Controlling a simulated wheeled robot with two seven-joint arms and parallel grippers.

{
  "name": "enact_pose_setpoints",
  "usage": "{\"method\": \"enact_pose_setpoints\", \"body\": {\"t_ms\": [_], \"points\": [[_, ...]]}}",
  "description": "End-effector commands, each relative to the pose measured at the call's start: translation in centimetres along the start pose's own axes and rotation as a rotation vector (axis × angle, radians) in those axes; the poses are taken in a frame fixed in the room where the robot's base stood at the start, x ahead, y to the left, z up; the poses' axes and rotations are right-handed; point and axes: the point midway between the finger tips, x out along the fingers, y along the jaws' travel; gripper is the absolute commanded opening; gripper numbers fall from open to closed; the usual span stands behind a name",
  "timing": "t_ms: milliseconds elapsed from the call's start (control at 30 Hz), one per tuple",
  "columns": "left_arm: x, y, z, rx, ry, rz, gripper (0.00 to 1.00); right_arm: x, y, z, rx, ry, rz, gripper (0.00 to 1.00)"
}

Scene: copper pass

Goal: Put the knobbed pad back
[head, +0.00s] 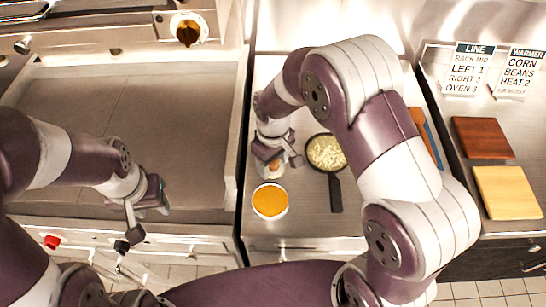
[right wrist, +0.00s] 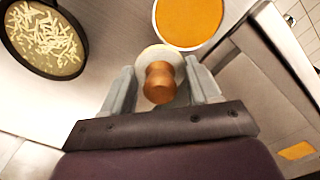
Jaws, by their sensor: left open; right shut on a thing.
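The knobbed pad has a brown wooden knob (right wrist: 159,84) on a pale round base (right wrist: 160,54). In the right wrist view the knob stands between the two grey fingers of my right gripper (right wrist: 161,88), which is shut on it. In the head view the right gripper (head: 271,154) is over the steel counter, and the pad (head: 272,172) shows partly below it. I cannot tell whether the base touches the counter. My left gripper (head: 148,206) is open and empty, over the front of the sunken grey griddle (head: 130,110).
A round container of orange soup (head: 270,201) stands just in front of the pad. A black pan (head: 325,153) of pale shreds is to its right, handle toward me. Two cutting boards (head: 482,138) (head: 508,192) and two signs (head: 467,70) (head: 519,74) are on the right counter.

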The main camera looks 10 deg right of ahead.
Motion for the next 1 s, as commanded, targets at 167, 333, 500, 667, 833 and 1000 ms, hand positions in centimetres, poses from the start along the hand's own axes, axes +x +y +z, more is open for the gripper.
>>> {"method": "enact_pose_setpoints", "body": {"t_ms": [167,333,500,667,833,1000], "points": [[-1.2,0.0,-0.2,0.0,0.0,0.0,0.43,2.3,2.8,-3.0,0.004,-0.001,0.0,0.32],[-1.6,0.0,-0.2,0.0,0.0,0.0,0.43,3.5,4.0,-4.5,0.002,0.001,0.0,0.32],[-2.8,0.0,-0.3,0.0,0.0,0.0,0.43,6.2,4.0,-4.5,0.002,-0.003,-0.001,0.32],[-2.8,0.0,-0.4,0.0,0.0,0.0,0.43,7.6,4.1,-4.6,0.003,0.003,0.001,0.32],[-2.7,0.0,-0.3,0.0,0.0,0.0,0.43,7.7,4.1,-4.6,0.003,0.003,0.001,0.32],[-2.4,0.0,-0.3,0.0,0.0,0.0,0.43,8.1,4.1,-4.6,0.003,0.002,0.001,0.66]]}}
